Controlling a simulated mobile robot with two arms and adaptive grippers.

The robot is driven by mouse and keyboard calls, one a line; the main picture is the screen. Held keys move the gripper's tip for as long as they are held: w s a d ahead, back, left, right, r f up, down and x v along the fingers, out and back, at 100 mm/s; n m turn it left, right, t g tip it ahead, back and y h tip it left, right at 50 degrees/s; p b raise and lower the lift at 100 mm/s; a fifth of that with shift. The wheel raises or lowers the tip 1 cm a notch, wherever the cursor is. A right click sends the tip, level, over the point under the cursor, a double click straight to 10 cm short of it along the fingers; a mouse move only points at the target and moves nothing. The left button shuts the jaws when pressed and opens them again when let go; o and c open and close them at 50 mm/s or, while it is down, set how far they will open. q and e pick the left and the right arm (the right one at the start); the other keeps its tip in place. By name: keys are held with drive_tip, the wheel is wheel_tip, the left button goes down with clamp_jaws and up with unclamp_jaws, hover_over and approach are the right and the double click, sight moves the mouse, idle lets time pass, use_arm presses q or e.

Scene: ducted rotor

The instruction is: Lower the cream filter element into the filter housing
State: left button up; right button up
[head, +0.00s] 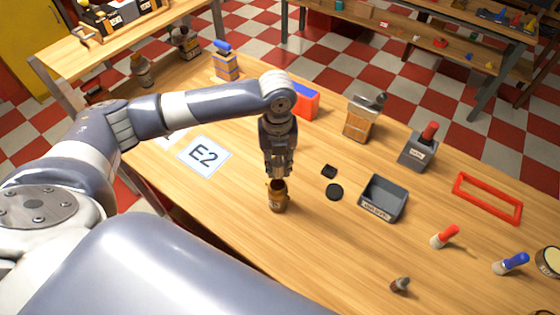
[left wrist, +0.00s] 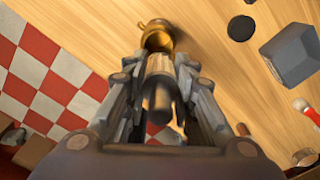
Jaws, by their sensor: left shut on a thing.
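The filter housing (head: 278,201) is a small brown-gold cup standing upright on the wooden table, its dark round mouth facing up. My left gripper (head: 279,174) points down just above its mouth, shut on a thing. In the left wrist view the left gripper (left wrist: 160,66) has a shaded cylinder (left wrist: 158,88) between its fingers, seemingly the cream filter element; its colour is hard to tell. The housing (left wrist: 158,26) appears just past the fingertips there. In the head view the fingers mostly hide the held element, and whether its lower end is inside the mouth cannot be told.
A label card E2 (head: 205,156) lies left. A red frame (head: 487,198) lies farther right. The table in front of the housing is clear.

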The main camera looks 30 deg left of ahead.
sight(277, 178)
use_arm(q)
drive_tip(key=shift+w+a+m+p, duration=0.2)
drive_tip(key=shift+a+m+p, duration=0.1)
drive_tip(key=shift+m, duration=0.7)
drive_tip(key=shift+r+p, duration=0.1)
drive_tip(key=shift+p, duration=0.35)
drive_tip(key=shift+f+b, duration=1)
drive_tip(key=shift+f, duration=1.55)
drive_tip(key=shift+p, duration=0.8)
drive_tip(key=shift+f, duration=0.2)
drive_tip(key=shift+f+b, duration=0.75)
drive_tip(key=shift+f, duration=0.6)
